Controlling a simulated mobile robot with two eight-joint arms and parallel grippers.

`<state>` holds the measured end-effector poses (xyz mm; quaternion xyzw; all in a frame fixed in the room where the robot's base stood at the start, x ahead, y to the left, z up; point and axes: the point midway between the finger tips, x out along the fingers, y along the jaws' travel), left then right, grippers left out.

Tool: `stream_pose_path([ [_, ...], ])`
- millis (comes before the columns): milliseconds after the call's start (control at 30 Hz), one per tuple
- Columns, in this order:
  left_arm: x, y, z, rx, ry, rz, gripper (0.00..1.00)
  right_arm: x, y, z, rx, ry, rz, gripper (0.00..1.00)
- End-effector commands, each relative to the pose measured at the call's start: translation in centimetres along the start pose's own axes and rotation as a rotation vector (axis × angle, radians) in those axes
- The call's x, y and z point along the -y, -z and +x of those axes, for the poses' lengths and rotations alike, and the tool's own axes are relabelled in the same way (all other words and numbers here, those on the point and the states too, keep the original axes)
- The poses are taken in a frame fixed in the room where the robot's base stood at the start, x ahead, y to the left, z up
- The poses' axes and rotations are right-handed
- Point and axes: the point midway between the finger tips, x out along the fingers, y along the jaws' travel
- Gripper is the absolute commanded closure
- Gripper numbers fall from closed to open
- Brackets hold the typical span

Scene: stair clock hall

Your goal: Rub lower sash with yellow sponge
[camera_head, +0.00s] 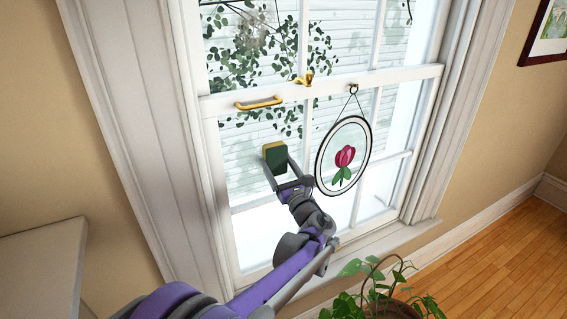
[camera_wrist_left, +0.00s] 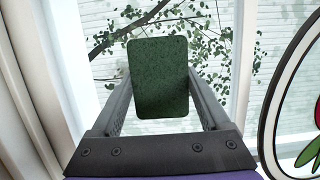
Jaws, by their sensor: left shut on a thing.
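The yellow sponge (camera_head: 275,156) shows its dark green scouring side and a thin yellow edge at the top in the head view. My left gripper (camera_head: 283,173) is shut on it, with one finger on each side. In the left wrist view the green face of the sponge (camera_wrist_left: 158,78) fills the space between the fingers. The sponge is at the upper left of the lower sash (camera_head: 255,213), in front of its glass. I cannot tell whether it touches the pane. My right gripper is in neither view.
A round tulip suncatcher (camera_head: 344,155) hangs close to the right of my left gripper. A brass handle (camera_head: 259,103) and a brass latch (camera_head: 304,79) sit above the sponge. A potted plant (camera_head: 385,290) stands below the sill. A white surface (camera_head: 42,268) is at left.

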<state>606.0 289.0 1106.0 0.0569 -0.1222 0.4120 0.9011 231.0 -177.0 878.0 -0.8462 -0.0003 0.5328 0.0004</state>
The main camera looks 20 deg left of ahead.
Motion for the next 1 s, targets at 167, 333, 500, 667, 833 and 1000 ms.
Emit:
stream_pose_path([
  [167,-1.1,0.0,0.1,0.0,-0.006,0.0,0.65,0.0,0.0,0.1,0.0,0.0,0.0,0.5],
  [333,-2.6,0.0,0.0,0.0,-0.007,0.0,0.65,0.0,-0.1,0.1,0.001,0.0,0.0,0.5],
  [500,-4.0,0.0,-0.1,0.0,-0.006,0.001,0.65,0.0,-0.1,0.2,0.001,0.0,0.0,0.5],
  [667,-4.3,-0.1,-0.1,0.0,-0.004,0.001,0.65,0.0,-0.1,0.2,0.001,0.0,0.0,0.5],
  [833,-5.4,-0.1,0.0,0.001,-0.006,0.001,0.65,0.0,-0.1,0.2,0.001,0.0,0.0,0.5],
  [1000,-7.0,0.0,0.1,0.001,-0.006,0.001,0.65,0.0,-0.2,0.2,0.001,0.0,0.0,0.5],
])
